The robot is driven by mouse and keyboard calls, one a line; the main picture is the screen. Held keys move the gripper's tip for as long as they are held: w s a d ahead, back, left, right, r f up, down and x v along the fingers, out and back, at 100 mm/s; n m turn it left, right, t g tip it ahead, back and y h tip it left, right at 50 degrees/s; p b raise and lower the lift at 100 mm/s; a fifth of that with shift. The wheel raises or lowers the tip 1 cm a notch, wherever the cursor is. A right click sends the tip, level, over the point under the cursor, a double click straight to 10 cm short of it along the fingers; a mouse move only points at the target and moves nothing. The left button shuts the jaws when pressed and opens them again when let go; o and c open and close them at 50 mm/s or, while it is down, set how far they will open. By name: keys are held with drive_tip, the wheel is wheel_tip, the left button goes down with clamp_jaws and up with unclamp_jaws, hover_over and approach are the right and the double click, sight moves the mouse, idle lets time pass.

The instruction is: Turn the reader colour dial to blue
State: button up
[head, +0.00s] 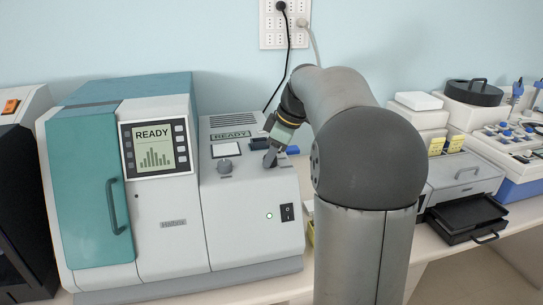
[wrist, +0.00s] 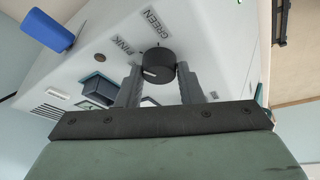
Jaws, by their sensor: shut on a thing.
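The colour dial (wrist: 158,64) is a round black knob with a white pointer line, on the pale panel of the reader (head: 250,205). My gripper (wrist: 160,82) is shut on the dial, one finger on each side, in the wrist view. The labels GREEN (wrist: 153,25) and PINK (wrist: 122,45) show beside the dial. No blue label is readable.
A second grey knob (head: 225,167) sits left of my gripper. A blue part (wrist: 50,30) sticks out near the dial. A grey printer-like device (head: 466,180) stands to the right.

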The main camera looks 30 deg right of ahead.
drive_tip(key=n+g, duration=0.1)
drive_tip(key=n, duration=0.2)
drive_tip(key=n+g+y+p, duration=0.1)
drive_tip(key=n, duration=0.2)
drive_tip(key=shift+w+d+r, duration=0.1)
drive_tip(key=shift+w+d, duration=0.05)
drive_tip(key=n+g+p, duration=0.1)
drive_tip(key=n, duration=0.2)
drive_tip(key=n+g+p, duration=0.1)
drive_tip(key=n, duration=0.2)
drive_tip(key=shift+w+y, duration=0.1)
drive_tip(key=shift+y, duration=0.2)
drive_tip(key=shift+g, duration=0.3)
drive_tip(key=o, duration=1)
drive_tip(key=shift+c, duration=0.2)
drive_tip(key=shift+p, duration=0.35)
